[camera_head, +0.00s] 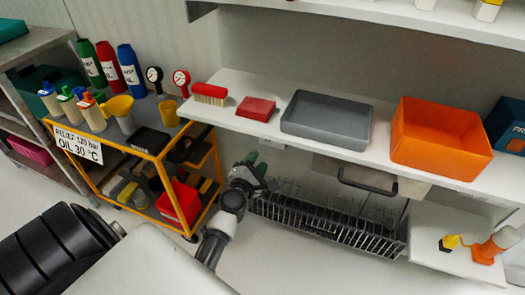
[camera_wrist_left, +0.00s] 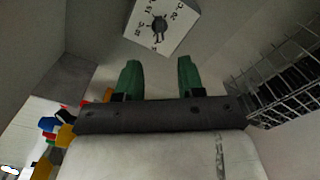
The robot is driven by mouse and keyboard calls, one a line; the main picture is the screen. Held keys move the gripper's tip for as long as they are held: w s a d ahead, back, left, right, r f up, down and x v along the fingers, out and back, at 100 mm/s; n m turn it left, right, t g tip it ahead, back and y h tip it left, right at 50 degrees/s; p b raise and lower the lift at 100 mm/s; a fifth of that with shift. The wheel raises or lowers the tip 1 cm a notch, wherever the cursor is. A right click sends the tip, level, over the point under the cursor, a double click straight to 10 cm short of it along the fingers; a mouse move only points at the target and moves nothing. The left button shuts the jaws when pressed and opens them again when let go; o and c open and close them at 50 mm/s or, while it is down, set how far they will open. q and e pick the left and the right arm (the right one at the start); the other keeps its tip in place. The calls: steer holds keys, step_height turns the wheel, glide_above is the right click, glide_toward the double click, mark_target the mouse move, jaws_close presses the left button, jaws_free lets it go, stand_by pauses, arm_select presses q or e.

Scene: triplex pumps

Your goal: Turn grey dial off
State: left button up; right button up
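The grey dial (camera_wrist_left: 159,25) shows at the top of the left wrist view. It is a dark grey knob on a white plate (camera_wrist_left: 178,35) with printed markings around it. My left gripper (camera_wrist_left: 158,68) has two green fingers spread apart with nothing between them. The fingers point toward the plate, and the dial lies beyond their tips, apart from them. In the head view my left gripper (camera_head: 253,160) is below the front edge of the long white shelf, left of the wire rack. The dial cannot be made out in the head view. My right gripper is not seen.
The wire rack (camera_head: 325,220) is close to the right of my left gripper; its bars also show in the wrist view (camera_wrist_left: 275,85). The white shelf (camera_head: 222,118) overhangs the gripper. An orange trolley (camera_head: 160,185) stands to the left. A grey tray (camera_head: 325,122) and orange bin (camera_head: 440,140) are on the shelf.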

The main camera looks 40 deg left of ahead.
arm_select(q)
steer(key=shift+s+d, duration=0.2)
steer(key=shift+s, duration=0.5)
